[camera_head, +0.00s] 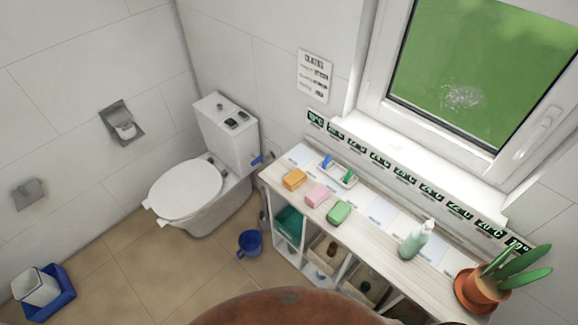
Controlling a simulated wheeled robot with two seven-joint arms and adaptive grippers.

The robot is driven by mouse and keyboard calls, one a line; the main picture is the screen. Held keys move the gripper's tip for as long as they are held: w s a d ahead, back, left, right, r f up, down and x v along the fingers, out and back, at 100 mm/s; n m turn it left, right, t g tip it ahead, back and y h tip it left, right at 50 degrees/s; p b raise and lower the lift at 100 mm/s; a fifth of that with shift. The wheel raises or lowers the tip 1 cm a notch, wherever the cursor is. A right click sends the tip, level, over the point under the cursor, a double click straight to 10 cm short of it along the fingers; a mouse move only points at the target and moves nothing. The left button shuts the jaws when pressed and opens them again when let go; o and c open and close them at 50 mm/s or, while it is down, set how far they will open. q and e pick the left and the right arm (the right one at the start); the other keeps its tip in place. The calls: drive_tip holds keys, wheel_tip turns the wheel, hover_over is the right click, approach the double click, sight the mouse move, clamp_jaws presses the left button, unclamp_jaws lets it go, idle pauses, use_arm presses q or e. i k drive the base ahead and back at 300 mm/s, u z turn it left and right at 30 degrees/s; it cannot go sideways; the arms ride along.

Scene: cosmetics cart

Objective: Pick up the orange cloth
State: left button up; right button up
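A small orange block-like folded cloth (294,179) lies on the left end of the pale wooden top of a low shelf unit (385,228). A pink one (317,195) and a green one (339,212) of similar shape lie in a row to its right. A small tray (341,178) with a blue and a green item is just behind them. Neither of my grippers is in view.
A pump bottle (416,240) and a potted plant (482,289) stand farther right on the top. Bins fill the cubbies below. A toilet (187,190), a blue bucket (250,243) and a blue tray (62,301) are left. A brown curved surface crosses the bottom edge.

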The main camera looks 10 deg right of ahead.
sight(297, 177)
drive_tip(key=i, duration=0.7)
drive_tip(key=z, duration=1.7)
